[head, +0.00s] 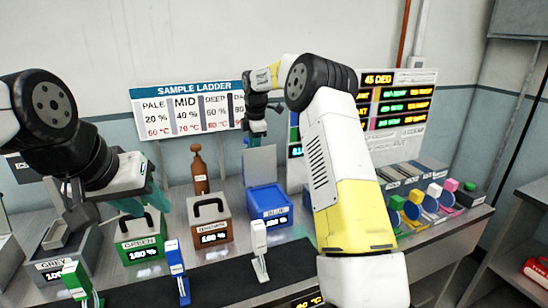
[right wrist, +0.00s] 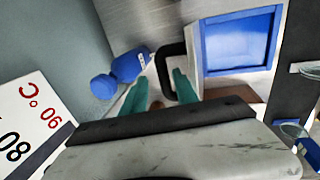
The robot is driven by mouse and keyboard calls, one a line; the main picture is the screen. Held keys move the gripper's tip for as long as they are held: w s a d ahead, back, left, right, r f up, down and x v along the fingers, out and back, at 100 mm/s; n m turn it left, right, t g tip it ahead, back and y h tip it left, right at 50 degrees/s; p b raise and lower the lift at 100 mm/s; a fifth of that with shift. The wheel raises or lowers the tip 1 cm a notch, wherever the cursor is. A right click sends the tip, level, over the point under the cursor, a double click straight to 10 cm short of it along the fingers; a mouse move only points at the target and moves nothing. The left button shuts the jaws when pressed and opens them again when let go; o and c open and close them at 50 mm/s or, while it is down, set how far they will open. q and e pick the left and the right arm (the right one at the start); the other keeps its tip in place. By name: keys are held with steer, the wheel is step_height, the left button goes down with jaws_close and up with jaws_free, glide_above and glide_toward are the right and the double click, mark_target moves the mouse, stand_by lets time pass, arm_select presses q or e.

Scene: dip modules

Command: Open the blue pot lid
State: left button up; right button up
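The blue pot (head: 270,204) stands at the middle of the bench, its blue inside uncovered. Its grey lid (head: 260,166) stands upright at the pot's back edge. In the right wrist view the open pot (right wrist: 240,42) shows a blue filling, and the lid's black handle (right wrist: 162,70) lies beside it. My right gripper (head: 255,132) is above the lid in the head view. In the wrist view its teal fingers (right wrist: 161,76) are apart, on either side of the handle bar. My left gripper (head: 139,200) hangs over the green pot; its finger gap is unclear.
The green pot (head: 142,249) and brown pot (head: 209,232) stand left of the blue pot, lids down. A brown bottle (head: 199,171) stands behind them. A blue bottle (right wrist: 118,74) lies close to my right fingers.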

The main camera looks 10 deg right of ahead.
mark_target(262, 154)
steer(key=s, duration=0.3)
steer(key=s+d+r, duration=0.1)
steer(key=s, duration=0.4)
steer(key=shift+s+d+r, duration=0.25)
steer(key=shift+s+d, duration=0.05)
steer(key=shift+d, duration=0.05)
steer(key=s+d+f, duration=0.2)
steer(key=s+f, duration=0.3)
steer(key=s, duration=0.3)
steer(key=s+d+r+m+t, duration=0.1)
steer(key=s+r+m, duration=0.5)
steer(key=s+r, duration=0.4)
steer(key=shift+s+r+m+y, duration=0.3)
steer(key=shift+r+y, duration=0.1)
steer(key=shift+r, duration=0.9)
steer(key=shift+d, duration=0.1)
